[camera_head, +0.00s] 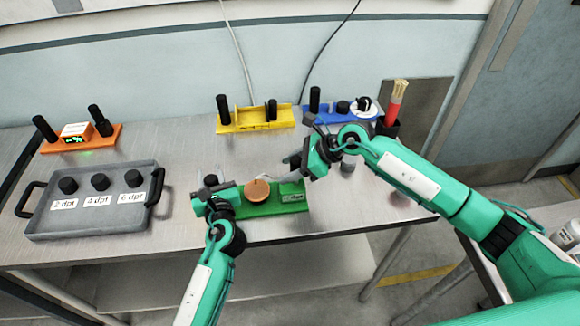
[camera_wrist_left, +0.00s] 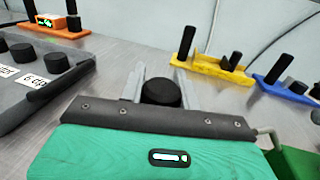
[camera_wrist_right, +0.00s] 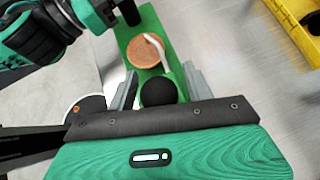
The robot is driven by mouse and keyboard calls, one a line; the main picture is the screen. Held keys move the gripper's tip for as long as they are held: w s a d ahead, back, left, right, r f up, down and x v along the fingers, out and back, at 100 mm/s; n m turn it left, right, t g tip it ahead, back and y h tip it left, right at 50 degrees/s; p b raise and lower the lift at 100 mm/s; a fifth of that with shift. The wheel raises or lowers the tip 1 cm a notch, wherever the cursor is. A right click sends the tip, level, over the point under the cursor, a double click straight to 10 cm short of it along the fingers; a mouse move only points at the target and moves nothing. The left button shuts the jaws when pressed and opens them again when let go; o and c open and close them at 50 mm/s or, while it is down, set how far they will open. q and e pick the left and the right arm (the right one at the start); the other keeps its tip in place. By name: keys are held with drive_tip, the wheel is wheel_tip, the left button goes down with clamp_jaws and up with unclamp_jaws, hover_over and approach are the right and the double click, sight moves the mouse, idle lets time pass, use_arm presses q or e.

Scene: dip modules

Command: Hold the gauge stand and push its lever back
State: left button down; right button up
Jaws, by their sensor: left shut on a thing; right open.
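The green gauge stand (camera_head: 278,207) is near the table's front edge, with a copper-coloured disc (camera_head: 257,191) and a thin pale lever (camera_wrist_right: 157,48). My left gripper (camera_head: 210,182) is shut on the stand's black post at its left end. The post's round top shows between the fingers in the left wrist view (camera_wrist_left: 161,92). My right gripper (camera_head: 292,170) is open over the stand's right end. In the right wrist view a black knob (camera_wrist_right: 158,92) by the lever's near end lies between its spread fingers (camera_wrist_right: 160,72). Whether they touch it cannot be told.
A grey tray (camera_head: 98,222) with several black knobs and labels stands at left. An orange stand (camera_head: 92,140), a yellow stand (camera_head: 255,122) and a blue stand (camera_head: 325,115) are at the back. A dark cup (camera_head: 387,128) with a red-handled brush (camera_head: 395,103) is at right.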

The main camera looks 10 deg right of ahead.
drive_tip(key=v, duration=1.2)
drive_tip(key=shift+f, duration=0.1)
use_arm(q)
drive_tip(key=c, duration=0.9)
unclamp_jaws()
drive_tip(key=shift+c, duration=0.2)
drive_tip(key=shift+r, duration=0.1)
wheel_tip(320, 180, up, 7)
drive_tip(key=p, duration=0.8)
drive_tip(key=shift+r, duration=0.2)
use_arm(e)
wheel_tip(320, 180, up, 8)
